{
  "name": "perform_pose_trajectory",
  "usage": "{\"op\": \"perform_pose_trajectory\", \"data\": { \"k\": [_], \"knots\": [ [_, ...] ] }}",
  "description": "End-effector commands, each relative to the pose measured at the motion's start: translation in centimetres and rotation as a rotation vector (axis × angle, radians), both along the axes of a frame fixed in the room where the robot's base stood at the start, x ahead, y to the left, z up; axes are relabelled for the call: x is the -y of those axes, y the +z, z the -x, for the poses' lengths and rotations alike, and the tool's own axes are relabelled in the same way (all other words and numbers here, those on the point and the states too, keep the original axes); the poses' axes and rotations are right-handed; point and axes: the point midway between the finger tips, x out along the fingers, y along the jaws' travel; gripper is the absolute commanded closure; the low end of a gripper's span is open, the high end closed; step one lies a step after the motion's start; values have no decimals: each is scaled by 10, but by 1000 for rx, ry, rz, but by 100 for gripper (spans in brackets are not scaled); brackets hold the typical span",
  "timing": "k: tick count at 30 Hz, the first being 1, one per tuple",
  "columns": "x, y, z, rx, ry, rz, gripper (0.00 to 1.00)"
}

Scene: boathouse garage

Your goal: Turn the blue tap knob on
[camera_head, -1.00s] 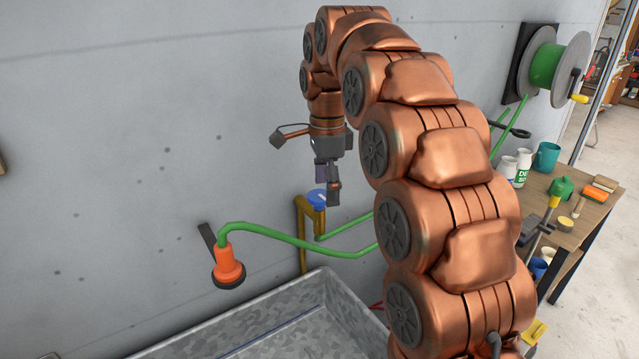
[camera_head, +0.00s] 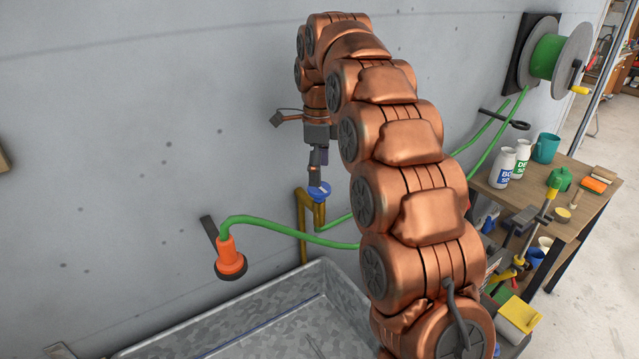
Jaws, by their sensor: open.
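The blue tap knob (camera_head: 320,191) sits on top of a brass tap and pipe (camera_head: 302,226) on the grey wall, above the metal trough. My gripper (camera_head: 317,178) hangs downward from my copper-coloured arm, directly over the knob. Its fingers are open and empty. One fingertip reaches down to the knob's rear edge in the picture and hides a little of it. I cannot tell whether it touches the knob.
A green hose runs from the tap area to an orange nozzle (camera_head: 230,259) at the left. A galvanized trough (camera_head: 262,318) lies below. A wooden bench (camera_head: 568,215) with bottles and a teal mug (camera_head: 545,148) stands right, under a hose reel (camera_head: 557,57). The wall is close behind.

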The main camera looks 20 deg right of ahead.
Motion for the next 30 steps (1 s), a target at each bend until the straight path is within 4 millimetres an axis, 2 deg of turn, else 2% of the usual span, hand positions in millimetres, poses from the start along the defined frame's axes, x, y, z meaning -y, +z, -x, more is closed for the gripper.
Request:
{"op": "perform_pose_trajectory", "data": {
  "k": [15,28,30],
  "knots": [
    [0,-36,0,0,1,1,18],
    [0,-41,0,1,1,0,18],
    [0,-41,0,1,1,0,23]
  ]
}}
